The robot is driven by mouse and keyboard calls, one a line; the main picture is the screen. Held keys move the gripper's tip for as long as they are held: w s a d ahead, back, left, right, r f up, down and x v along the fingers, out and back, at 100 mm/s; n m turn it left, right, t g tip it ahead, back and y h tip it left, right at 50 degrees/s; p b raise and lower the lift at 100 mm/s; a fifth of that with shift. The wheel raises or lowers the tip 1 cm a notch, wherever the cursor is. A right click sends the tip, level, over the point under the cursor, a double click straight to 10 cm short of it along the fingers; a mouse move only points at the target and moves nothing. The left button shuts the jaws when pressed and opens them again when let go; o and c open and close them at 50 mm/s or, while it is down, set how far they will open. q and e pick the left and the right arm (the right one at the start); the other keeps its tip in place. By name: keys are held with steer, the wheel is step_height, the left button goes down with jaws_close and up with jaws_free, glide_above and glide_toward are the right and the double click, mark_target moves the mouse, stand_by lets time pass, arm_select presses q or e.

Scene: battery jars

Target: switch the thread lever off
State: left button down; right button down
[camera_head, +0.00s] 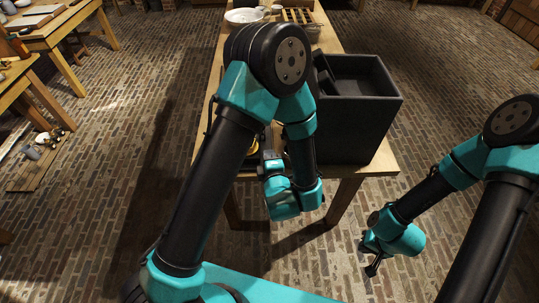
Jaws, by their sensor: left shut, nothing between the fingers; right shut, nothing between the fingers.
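I cannot make out the thread lever; my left arm covers much of the table's near part. A small yellow and dark object (253,146) shows partly beside that arm, and I cannot tell what it is. My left gripper (267,157) is at the table's near edge, close to this object, shut and empty; its fingertips are hard to see. My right gripper (373,268) hangs low over the brick floor to the right of the table, pointing down, shut and empty.
A large black open-topped box (358,115) stands on the right side of the wooden table (215,110). A white bowl (244,17) and a slatted rack (298,16) are at the far end. Other tables (60,32) stand at the left. The floor right of the table is clear.

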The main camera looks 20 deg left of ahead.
arm_select(q)
steer(key=x, duration=1.1)
steer(key=shift+w+a, duration=0.1)
steer(key=shift+w, duration=0.2)
steer(key=shift+w+a+r, duration=0.1)
steer(key=shift+w+r, duration=0.25)
steer(key=shift+w, duration=0.15)
steer(key=r+v, duration=0.1)
steer(key=v, duration=1.3)
steer(key=shift+a+r, duration=0.15)
steer(key=shift+r, duration=0.2)
steer(key=shift+w+n, duration=0.15)
steer(key=shift+n, duration=0.15)
